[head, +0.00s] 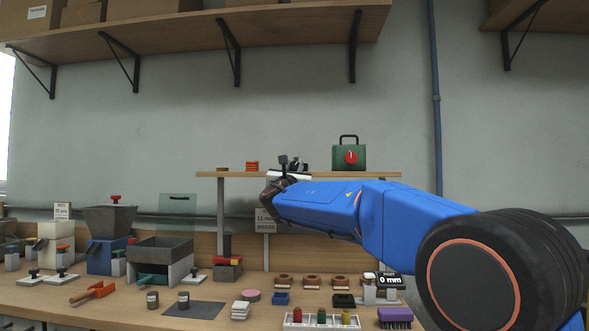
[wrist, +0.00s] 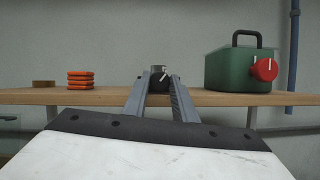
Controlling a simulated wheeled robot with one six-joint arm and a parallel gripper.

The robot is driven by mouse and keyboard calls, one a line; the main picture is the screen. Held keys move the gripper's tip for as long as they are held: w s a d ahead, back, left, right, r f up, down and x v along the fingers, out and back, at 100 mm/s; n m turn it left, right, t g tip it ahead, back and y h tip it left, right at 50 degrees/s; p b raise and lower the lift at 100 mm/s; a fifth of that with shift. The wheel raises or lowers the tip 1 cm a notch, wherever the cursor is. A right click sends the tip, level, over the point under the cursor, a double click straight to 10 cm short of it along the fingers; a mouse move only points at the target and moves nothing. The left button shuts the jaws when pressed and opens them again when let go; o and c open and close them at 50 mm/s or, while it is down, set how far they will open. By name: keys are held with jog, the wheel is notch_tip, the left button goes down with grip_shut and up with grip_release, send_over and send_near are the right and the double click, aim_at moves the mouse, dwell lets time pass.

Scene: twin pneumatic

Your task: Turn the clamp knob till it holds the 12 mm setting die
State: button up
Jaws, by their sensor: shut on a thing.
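A small black clamp knob (wrist: 164,77) with a white mark shows at the shelf's front edge in the wrist view. A grey metal piece (wrist: 157,68) stands just behind and above it; I cannot tell whether this is the setting die. My gripper (wrist: 160,80) points forward with its two grey fingers on either side of the knob, shut on it. In the head view my blue arm reaches up to the shelf and my dark wrist hides most of the knob and clamp. A display (head: 390,281) on the bench reads 0 mm.
The raised wooden shelf (wrist: 112,97) also carries orange stacked pieces (wrist: 80,80), a flat brown disc (wrist: 44,84) and a green box (wrist: 232,73) with a red dial to the right. The bench below is crowded with hoppers, tools, trays and a purple brush (head: 395,317).

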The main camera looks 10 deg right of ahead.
jog(key=shift+m+g+h, duration=0.3)
jog(key=shift+m+h, duration=0.4)
jog(key=shift+m, duration=0.7)
jog(key=o, duration=1)
jog(key=shift+a, duration=0.1)
jog(key=v, duration=1.7)
jog(key=shift+s, duration=0.2)
